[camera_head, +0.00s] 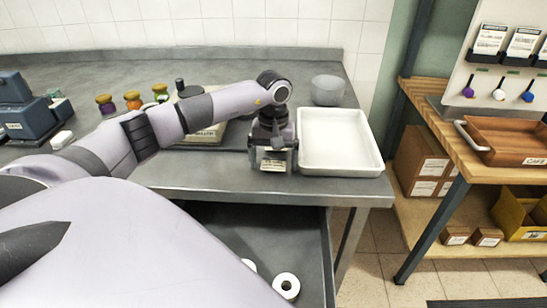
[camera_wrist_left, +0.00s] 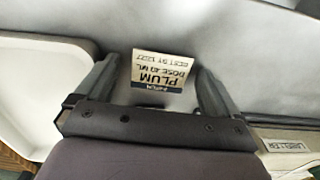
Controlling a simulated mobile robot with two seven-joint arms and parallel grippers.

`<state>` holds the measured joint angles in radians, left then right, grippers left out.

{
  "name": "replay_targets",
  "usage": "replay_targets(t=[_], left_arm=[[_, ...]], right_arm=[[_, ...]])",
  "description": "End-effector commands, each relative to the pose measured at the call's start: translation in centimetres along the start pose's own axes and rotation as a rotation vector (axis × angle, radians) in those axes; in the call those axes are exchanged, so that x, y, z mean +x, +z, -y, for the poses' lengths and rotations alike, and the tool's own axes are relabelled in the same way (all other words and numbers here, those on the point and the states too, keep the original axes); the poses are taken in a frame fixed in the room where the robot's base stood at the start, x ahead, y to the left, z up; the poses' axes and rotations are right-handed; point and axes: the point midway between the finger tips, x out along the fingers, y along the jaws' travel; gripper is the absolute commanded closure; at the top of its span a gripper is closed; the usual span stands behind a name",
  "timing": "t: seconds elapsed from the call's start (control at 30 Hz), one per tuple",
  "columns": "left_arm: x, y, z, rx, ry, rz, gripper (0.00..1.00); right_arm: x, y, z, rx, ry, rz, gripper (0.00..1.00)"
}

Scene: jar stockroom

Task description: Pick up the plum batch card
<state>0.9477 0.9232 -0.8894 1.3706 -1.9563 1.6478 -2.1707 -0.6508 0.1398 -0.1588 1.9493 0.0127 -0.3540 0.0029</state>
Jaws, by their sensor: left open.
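The plum batch card (camera_wrist_left: 163,72) is a small cream card with a dark blue strip. It reads PLUM, DOSE 40 ML, upside down in the left wrist view. It lies on the grey metal worktop near the front edge, and shows in the head view (camera_head: 274,167) just below my left gripper (camera_head: 273,156). My left gripper is open, pointing down, with one finger on each side of the card in the wrist view (camera_wrist_left: 158,68). A gap shows between the card and each finger. My right gripper is not in view.
A white tray (camera_head: 341,170) stands just right of my left gripper, with a grey bowl (camera_head: 327,90) behind. A labelled device (camera_head: 205,135) stands to the left, partly behind my arm. Several coloured jars (camera_head: 133,100) stand farther left. An open drawer (camera_head: 235,225) below holds white rolls.

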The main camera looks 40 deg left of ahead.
Motion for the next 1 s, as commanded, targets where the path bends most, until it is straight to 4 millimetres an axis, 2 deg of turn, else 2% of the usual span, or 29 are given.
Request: replay_targets(t=[0.07, 0.1, 0.27, 0.3, 0.57, 0.73, 0.87, 1.0], left_arm=[[0.0, 0.0, 0.0, 0.000, 0.000, 0.000, 0.04], [0.0, 0.0, 0.0, 0.000, 0.000, 0.000, 0.07], [0.0, 0.0, 0.0, 0.000, 0.000, 0.000, 0.60], [0.0, 0.0, 0.0, 0.000, 0.000, 0.000, 0.65], [-0.1, 0.0, 0.0, 0.000, 0.000, -0.001, 0.65], [-0.8, -0.1, 0.0, -0.001, 0.002, -0.002, 0.65], [-2.5, -0.1, 0.0, -0.001, 0.003, -0.004, 0.65], [-5.4, -0.1, -0.1, -0.001, 0.004, -0.007, 0.65]], right_arm=[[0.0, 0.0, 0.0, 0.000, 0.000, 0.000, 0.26], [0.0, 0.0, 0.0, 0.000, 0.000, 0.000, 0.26], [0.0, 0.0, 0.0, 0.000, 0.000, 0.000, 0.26], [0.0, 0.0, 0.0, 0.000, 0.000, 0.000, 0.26], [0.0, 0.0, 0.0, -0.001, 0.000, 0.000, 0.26], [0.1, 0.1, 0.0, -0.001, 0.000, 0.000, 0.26], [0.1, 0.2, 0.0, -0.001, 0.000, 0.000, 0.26], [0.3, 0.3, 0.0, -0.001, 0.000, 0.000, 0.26]])
